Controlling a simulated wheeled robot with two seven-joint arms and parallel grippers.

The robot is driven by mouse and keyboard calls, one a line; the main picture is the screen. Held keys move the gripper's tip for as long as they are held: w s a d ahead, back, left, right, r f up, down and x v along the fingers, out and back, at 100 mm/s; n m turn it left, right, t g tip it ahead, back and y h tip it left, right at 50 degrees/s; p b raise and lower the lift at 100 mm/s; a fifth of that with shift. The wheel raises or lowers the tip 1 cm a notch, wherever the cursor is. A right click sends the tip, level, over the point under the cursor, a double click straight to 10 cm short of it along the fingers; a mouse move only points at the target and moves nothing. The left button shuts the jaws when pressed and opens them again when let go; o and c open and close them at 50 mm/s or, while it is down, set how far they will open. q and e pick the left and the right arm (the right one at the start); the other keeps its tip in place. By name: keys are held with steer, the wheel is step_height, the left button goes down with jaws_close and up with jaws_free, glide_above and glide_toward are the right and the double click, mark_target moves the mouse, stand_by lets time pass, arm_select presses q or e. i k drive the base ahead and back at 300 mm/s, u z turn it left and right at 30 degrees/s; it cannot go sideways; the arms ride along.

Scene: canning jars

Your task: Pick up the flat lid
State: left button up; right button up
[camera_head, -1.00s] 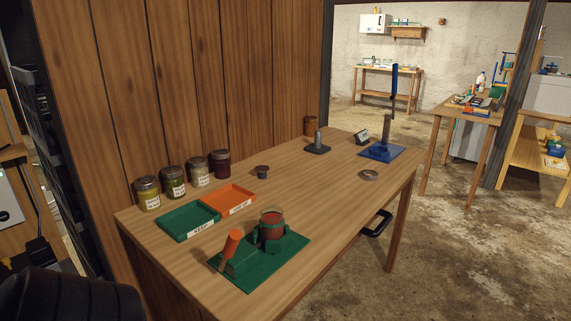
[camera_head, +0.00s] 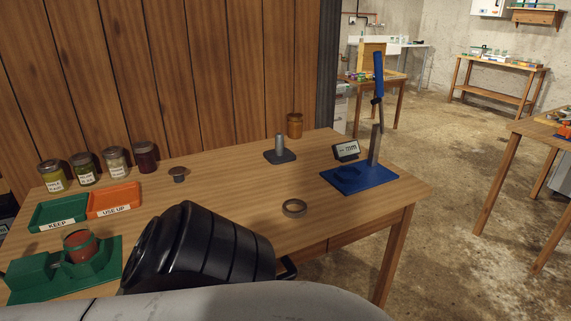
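I cannot make out a flat lid for certain. A round metal ring (camera_head: 294,208) lies on the wooden table (camera_head: 235,185) near its front edge; whether a lid lies inside it is too small to tell. A small dark knob-shaped piece (camera_head: 178,175) stands near the orange tray. A jar with reddish contents (camera_head: 79,246) sits in the green fixture (camera_head: 108,262) at the left. Neither gripper shows. A black and grey part of my own arm fills the lower middle and hides some of the table front.
Several filled jars (camera_head: 145,157) line the wall behind the green KEEP tray (camera_head: 42,214) and orange USE UP tray (camera_head: 125,190). The middle tabletop is clear.

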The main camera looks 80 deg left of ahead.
mark_target(177, 170)
steer(key=i, duration=0.9)
steer(key=u, duration=4.55)
